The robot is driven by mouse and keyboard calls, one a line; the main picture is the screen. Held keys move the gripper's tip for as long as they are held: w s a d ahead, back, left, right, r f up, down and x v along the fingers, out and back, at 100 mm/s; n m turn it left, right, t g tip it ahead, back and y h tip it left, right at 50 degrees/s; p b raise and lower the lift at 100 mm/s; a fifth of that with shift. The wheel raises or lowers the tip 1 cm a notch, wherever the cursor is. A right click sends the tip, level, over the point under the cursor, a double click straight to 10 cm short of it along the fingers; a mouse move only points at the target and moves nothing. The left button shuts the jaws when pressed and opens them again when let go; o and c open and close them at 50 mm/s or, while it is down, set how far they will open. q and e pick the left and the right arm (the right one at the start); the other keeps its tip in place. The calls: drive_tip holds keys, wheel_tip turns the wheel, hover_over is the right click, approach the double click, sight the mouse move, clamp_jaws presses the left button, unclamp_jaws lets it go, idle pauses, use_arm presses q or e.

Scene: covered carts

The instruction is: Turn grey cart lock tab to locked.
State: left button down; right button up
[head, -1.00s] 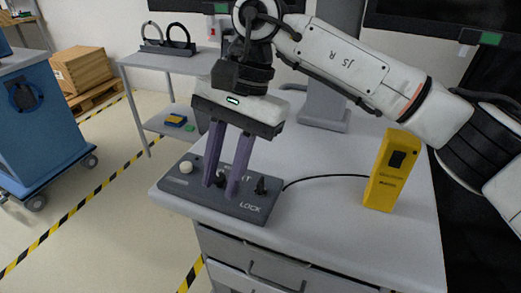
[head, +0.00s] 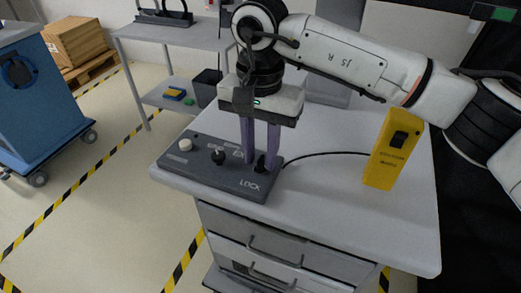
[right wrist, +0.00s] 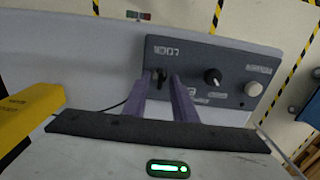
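The grey cart (head: 320,205) carries a dark grey control box (head: 200,172) at its front left edge. The black lock tab (head: 261,163) stands at the box's right end, above the printed word LOCK. It also shows in the right wrist view (right wrist: 161,76). My right gripper (head: 260,164) points down with its purple fingers apart, one on each side of the tab. In the right wrist view the fingertips (right wrist: 161,73) flank the tab; I cannot tell whether they touch it. My left gripper is out of view.
A black knob (head: 218,157) and a white button (head: 185,144) sit on the same box. A yellow device (head: 392,152) stands on the cart at right, joined by a black cable (head: 325,155). A blue cart (head: 40,110) stands far left.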

drive_tip(key=shift+f, duration=0.15)
clamp_jaws()
